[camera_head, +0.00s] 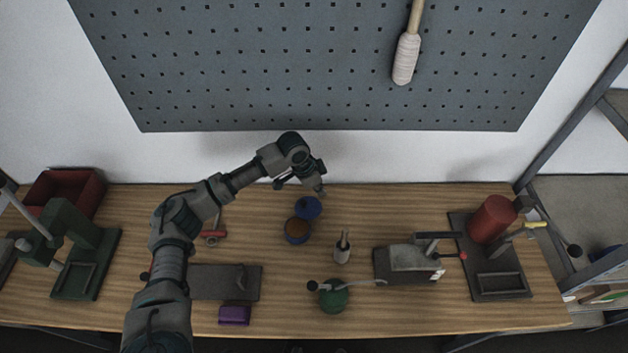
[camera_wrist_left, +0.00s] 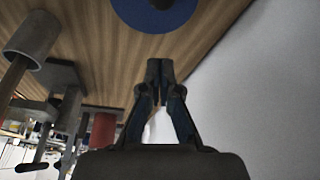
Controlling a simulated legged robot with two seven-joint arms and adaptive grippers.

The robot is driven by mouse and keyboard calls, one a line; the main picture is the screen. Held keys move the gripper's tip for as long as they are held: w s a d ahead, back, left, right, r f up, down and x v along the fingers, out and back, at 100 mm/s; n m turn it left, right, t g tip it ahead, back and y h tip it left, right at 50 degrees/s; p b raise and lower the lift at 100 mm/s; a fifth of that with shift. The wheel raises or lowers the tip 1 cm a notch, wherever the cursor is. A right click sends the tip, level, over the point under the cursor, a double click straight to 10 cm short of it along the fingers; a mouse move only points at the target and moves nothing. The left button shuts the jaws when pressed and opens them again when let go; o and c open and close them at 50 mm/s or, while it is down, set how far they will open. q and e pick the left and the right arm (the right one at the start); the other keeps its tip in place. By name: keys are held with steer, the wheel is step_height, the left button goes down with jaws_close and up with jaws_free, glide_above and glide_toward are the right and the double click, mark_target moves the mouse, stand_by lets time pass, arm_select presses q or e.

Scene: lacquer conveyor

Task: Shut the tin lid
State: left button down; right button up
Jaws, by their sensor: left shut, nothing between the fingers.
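A round blue tin (camera_head: 297,232) stands near the middle of the bench, with a brown filling showing in its open top. Its blue lid (camera_head: 308,207) is raised at the tin's back edge, tilted up and standing open. The lid also shows at the top edge of the left wrist view (camera_wrist_left: 186,14). My left gripper (camera_head: 320,188) is behind the lid, near the wall side of the bench. Its fingers (camera_wrist_left: 160,78) are shut and empty, with a gap between them and the lid in the wrist view. My right gripper is not in view.
A pale pot with a brush (camera_head: 342,249) stands right of the tin. A green round pot (camera_head: 333,297) is in front. A grey box device (camera_head: 408,262) and a red cylinder (camera_head: 491,219) are further right. A pegboard (camera_head: 330,70) hangs on the wall behind.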

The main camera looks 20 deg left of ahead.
mark_target(314, 204)
arm_select(q)
steer(key=shift+x, duration=1.05)
steer(key=a, duration=0.1)
steer(key=s+a, duration=0.1)
steer(key=shift+s+a, duration=0.2)
steer(key=shift+a, duration=0.1)
steer(key=shift+s+a+f, duration=0.1)
steer(key=shift+s+a, duration=0.3)
steer(key=shift+a, duration=0.2)
steer(key=shift+a+f, duration=0.1)
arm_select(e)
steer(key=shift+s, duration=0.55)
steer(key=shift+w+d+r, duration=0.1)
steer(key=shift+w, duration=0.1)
